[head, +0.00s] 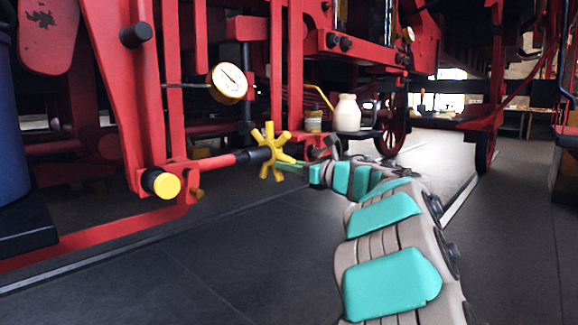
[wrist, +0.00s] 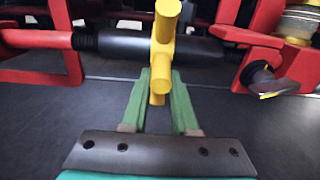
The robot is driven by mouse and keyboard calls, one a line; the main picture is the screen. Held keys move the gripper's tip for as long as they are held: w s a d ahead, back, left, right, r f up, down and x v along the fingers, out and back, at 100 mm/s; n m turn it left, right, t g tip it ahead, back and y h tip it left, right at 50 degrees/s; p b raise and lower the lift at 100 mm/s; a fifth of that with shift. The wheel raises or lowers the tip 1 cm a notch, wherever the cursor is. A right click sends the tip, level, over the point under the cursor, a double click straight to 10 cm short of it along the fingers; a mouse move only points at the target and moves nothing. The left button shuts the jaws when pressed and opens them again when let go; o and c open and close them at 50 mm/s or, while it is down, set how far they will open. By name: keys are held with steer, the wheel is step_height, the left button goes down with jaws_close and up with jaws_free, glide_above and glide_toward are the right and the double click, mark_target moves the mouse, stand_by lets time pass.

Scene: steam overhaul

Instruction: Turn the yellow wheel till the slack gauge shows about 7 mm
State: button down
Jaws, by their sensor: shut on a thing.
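The yellow wheel (head: 272,151) is a hub with several stubby spokes, on a black threaded rod beside the red bar. It also shows edge-on in the wrist view (wrist: 164,40), at the top middle. My gripper (head: 290,166) reaches it from the right in the head view. In the wrist view its two green fingers (wrist: 160,92) are shut on a lower spoke of the wheel. The round gauge (head: 228,83) with a white face and brass rim hangs above and left of the wheel. Its needle shows, but the numbers are too small to read.
A cream bottle (head: 347,114) and a small tin (head: 313,121) stand on a ledge right of the wheel. A yellow-capped red fitting (head: 161,183) is at the left. Red frame parts surround the wheel. The dark floor (head: 240,270) in front is clear.

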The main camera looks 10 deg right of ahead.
steer(key=shift+f, duration=0.25)
steer(key=shift+w+a+f+b, duration=0.2)
steer(key=shift+f+b, duration=0.4)
steer(key=shift+b, duration=0.2)
steer(key=shift+f+b, duration=0.25)
steer(key=shift+b, duration=0.25)
steer(key=shift+w, duration=0.1)
steer(key=c, duration=0.6)
jaws_free()
steer(key=shift+r, duration=0.1)
steer(key=shift+c, duration=0.2)
